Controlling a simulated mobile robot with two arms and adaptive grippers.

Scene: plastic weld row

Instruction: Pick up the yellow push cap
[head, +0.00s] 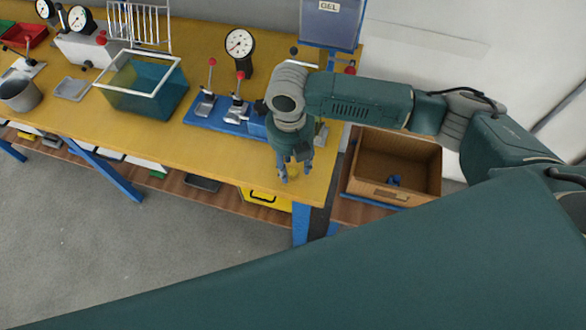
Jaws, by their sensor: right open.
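My right gripper (295,175) points down over the front right corner of the yellow workbench top, with its fingers open. A small yellow piece, seemingly the push cap (293,170), shows between and behind the fingers. It is partly hidden by them and blends with the yellow bench top. I cannot tell whether the fingers touch it. My left gripper is not in view.
The workbench (150,125) carries a blue fixture with red-knobbed clamps (208,106), a dial gauge (239,45), a glass tank (145,90) and a grey cup (19,93). A blue GEL bin (331,28) stands behind. A cardboard box (393,165) is right of the bench.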

